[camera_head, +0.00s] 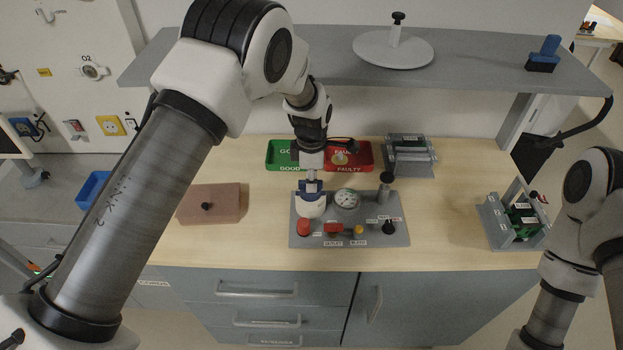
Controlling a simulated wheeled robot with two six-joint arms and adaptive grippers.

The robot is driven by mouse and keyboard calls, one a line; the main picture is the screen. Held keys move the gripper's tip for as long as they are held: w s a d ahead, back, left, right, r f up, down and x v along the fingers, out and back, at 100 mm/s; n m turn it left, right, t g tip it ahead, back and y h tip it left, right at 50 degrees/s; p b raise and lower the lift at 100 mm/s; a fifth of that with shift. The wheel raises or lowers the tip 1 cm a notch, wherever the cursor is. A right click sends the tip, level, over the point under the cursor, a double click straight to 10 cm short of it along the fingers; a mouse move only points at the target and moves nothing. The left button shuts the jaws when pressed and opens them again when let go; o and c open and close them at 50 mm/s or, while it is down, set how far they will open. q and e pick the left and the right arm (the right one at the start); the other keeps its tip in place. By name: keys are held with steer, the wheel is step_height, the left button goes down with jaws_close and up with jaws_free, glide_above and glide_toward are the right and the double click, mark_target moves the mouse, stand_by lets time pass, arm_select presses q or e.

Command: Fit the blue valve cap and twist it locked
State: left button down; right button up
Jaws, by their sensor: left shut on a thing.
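The grey valve panel (376,237) lies on the wooden bench. My left gripper (312,186) reaches down over its left back part and is shut on the blue valve cap (311,196). The cap is at a white rounded part (312,208) on the panel. The gripper partly hides the cap, and I cannot tell whether it is seated or turned. My right arm is at the right edge; its gripper is out of view.
The panel also bears a gauge (347,198), a red knob (304,227), a black knob (389,228) and a grey post (386,186). Green (281,155) and red (362,163) trays stand behind. A brown block (208,204) lies left. A shelf (290,58) overhangs the back.

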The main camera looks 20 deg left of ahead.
arm_select(q)
steer(key=shift+f, duration=0.45)
stand_by(0.3)
stand_by(0.3)
steer(key=shift+r+m+p, duration=0.15)
steer(key=shift+m+p, duration=0.2)
steer(key=shift+m, duration=1.95)
steer(key=shift+m+p, duration=0.65)
steer(key=shift+m, duration=0.55)
steer(key=shift+s+m, duration=0.1)
steer(key=shift+m, duration=1)
